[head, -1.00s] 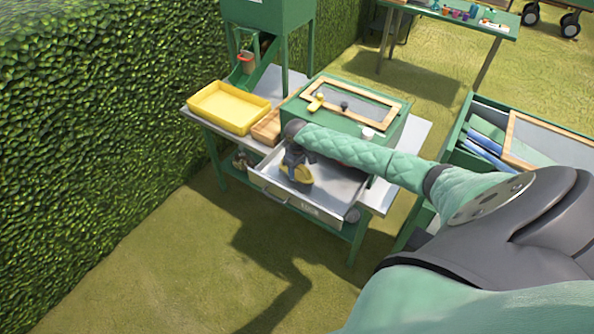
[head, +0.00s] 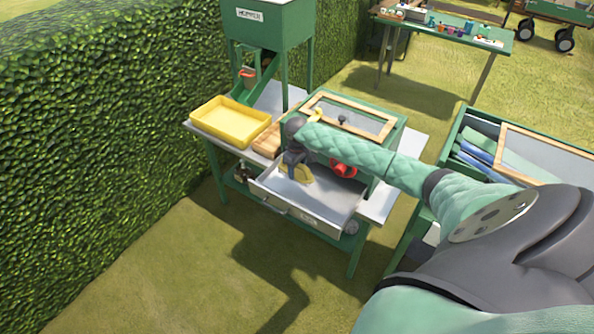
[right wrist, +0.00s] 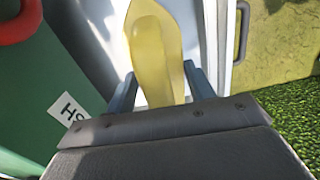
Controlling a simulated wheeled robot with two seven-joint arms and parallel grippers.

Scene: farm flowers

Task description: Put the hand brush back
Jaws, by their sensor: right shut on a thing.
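The hand brush, of which only a yellow part shows, is in my right gripper (head: 294,172) over the open metal drawer (head: 333,198). In the right wrist view the yellow brush (right wrist: 157,50) lies between the two fingers of my right gripper (right wrist: 160,88), which is shut on it. The pale drawer shows behind it there. I cannot tell whether the brush touches the drawer floor. Its bristles are hidden. My left gripper is not in view.
The drawer juts from a green bench with a wood-framed box (head: 350,112) on top. A red round part (head: 343,168) is on the box's front. A yellow tray (head: 231,122) stands at left, below a green hopper (head: 268,22). Grass lies in front.

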